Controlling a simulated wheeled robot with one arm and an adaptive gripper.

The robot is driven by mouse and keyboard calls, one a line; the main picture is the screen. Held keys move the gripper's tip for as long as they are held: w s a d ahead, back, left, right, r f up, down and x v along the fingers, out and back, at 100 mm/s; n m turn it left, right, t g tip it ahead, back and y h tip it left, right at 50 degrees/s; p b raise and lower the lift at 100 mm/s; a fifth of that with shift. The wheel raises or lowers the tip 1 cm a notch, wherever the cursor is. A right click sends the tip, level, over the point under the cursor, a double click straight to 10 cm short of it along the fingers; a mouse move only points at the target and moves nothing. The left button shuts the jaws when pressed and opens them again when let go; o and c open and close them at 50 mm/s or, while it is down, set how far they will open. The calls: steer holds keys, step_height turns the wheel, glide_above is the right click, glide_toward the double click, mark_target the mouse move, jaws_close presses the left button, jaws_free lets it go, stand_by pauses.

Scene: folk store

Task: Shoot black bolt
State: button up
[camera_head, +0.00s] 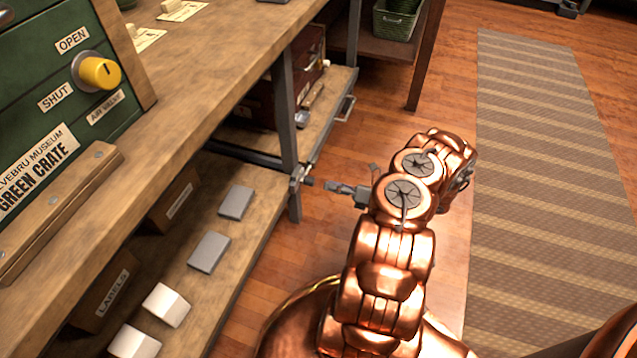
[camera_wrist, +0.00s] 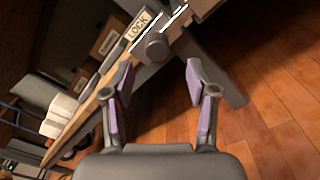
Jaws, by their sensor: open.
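A dark bolt with a round knob (camera_wrist: 153,46) is fixed at the bench edge, beside a label reading LOCK (camera_wrist: 139,24) in the wrist view. In the head view the bolt (camera_head: 300,176) is a small dark fitting by the grey bench leg. My gripper (camera_wrist: 159,82) is open and empty. Its fingers point at the knob, which shows beyond and between the fingertips, apart from them. In the head view my gripper (camera_head: 338,187) is just right of the bolt, partly hidden by my copper arm. How far the bolt is slid cannot be told.
The wooden bench (camera_head: 215,60) carries a green crate (camera_head: 50,95) with a yellow air valve knob (camera_head: 100,72). The lower shelf (camera_head: 215,285) holds grey and white blocks and boxes. Open wooden floor and a striped rug (camera_head: 540,150) lie to the right.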

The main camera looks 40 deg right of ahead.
steer(key=shift+v, duration=2.3)
